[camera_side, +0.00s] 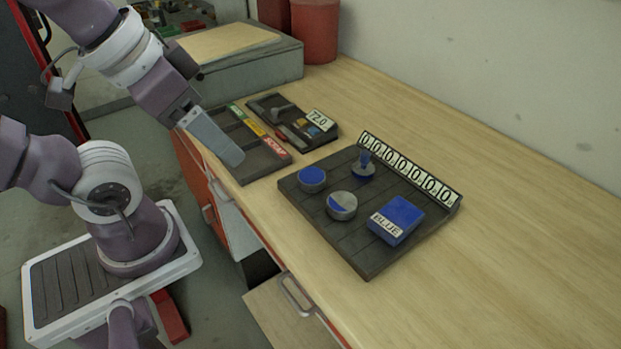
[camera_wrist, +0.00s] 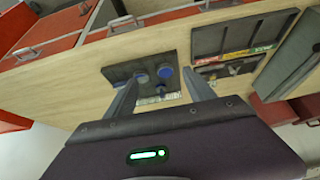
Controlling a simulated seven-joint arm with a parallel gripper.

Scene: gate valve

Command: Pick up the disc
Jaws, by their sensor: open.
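Two short round pieces lie on a dark tray (camera_side: 352,248) on the bench. One round piece (camera_side: 312,177) has a blue top; the other, a grey disc (camera_side: 342,207), has a partly blue top. I cannot tell which one the task means. Behind them stands a blue knobbed piece (camera_side: 363,168), and to the right a blue block (camera_side: 403,214) labelled "BLUE". My gripper (camera_side: 238,160) is up and left of this tray, apart from everything. In the wrist view its fingers (camera_wrist: 160,76) are spread and empty, with the tray beyond them.
A number strip (camera_side: 410,168) showing zeros runs along the tray's back edge. A "SCRAP" tray (camera_side: 258,166) and a tray labelled "72.0" (camera_side: 318,137) lie to the left. A grey case (camera_side: 255,78) and red canisters (camera_side: 314,32) stand behind. The bench's right side is clear.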

